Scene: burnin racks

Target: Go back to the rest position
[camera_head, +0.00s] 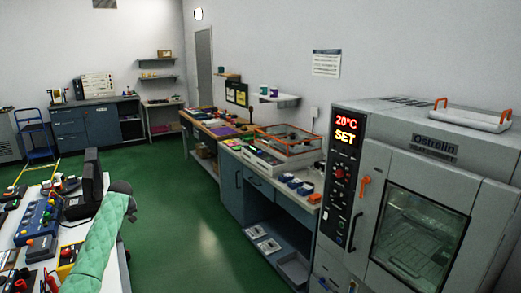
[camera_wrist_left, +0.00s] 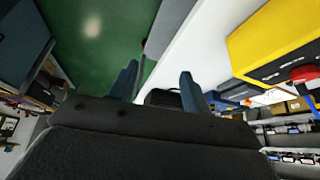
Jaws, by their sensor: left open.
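My left arm, in a pale green quilted sleeve, enters at the lower left of the head view. Its dark grey wrist end (camera_head: 122,187) is above the right edge of the white table (camera_head: 110,262). In the left wrist view my left gripper (camera_wrist_left: 158,80) shows two blue-grey fingers spread apart, with nothing held between them. The table edge and green floor lie beyond the fingers. The exact finger positions are hard to make out in the head view. My right gripper is in neither view.
A large oven (camera_head: 400,140) reading 20°C and SET stands at right. A grey bench (camera_head: 300,193) with blue and orange parts runs along the wall. The table at left holds a blue device (camera_head: 38,222) and several other items. Green floor (camera_head: 180,225) is clear between.

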